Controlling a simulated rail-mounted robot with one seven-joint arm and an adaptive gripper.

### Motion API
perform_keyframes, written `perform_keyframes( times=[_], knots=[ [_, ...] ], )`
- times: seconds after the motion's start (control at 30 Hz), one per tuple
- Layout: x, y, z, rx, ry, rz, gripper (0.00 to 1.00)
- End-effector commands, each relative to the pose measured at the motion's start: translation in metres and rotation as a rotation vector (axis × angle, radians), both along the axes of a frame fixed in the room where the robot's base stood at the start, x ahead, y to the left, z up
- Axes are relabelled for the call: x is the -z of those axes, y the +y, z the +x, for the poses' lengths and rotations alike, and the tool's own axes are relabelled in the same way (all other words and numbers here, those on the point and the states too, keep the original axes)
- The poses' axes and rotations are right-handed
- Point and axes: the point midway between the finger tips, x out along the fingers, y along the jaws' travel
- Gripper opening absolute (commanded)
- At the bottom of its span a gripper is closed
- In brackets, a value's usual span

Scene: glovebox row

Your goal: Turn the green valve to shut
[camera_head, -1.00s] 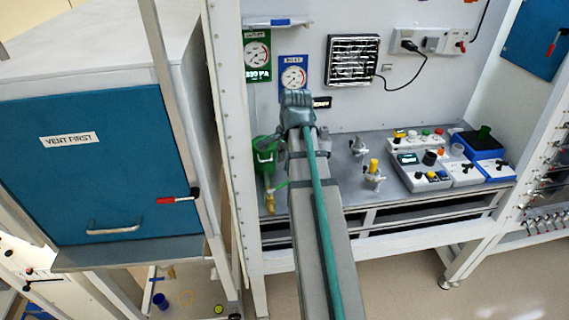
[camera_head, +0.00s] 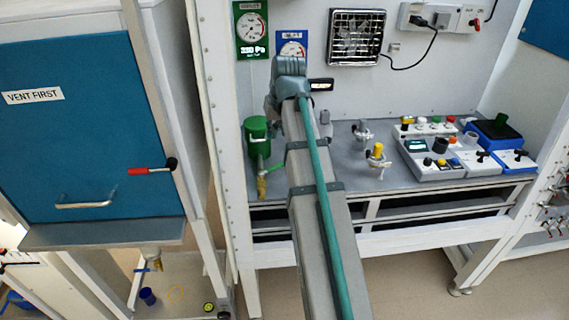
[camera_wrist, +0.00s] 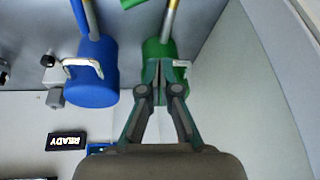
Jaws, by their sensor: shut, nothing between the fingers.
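A green canister (camera_head: 257,133) hangs at the left of the bench bay in the head view, with a brass valve body (camera_head: 262,187) below it. A green lever (camera_head: 278,167) sticks out to the right there, partly behind my arm. In the wrist view the green canister (camera_wrist: 154,52) is just beyond my gripper, and a bit of green lever (camera_wrist: 131,3) shows at the top edge. My gripper (camera_wrist: 160,88) is shut and empty, its tips in front of the canister; contact cannot be told. My arm hides the gripper in the head view.
A blue canister (camera_wrist: 92,75) with a pale handle stands left of the green one in the wrist view, close to my fingers. A grey wall is on the right. In the head view, a yellow-topped valve (camera_head: 377,157) and a control panel (camera_head: 432,160) stand on the bench (camera_head: 340,180).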

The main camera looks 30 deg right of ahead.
Motion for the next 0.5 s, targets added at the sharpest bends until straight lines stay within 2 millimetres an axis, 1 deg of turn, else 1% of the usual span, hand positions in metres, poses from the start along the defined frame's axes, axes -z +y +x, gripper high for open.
perform_keyframes(
  times=[0.1, 0.2, 0.37, 0.5],
  knots=[
    [-0.002, 0.000, 0.002, -0.160, -0.007, -0.055, 0.00],
    [-0.002, 0.000, 0.002, -0.247, -0.010, -0.086, 0.00],
    [0.001, 0.000, 0.003, -0.299, -0.012, -0.105, 0.00],
    [0.012, 0.001, 0.006, -0.301, -0.011, -0.105, 0.00]
  ],
)
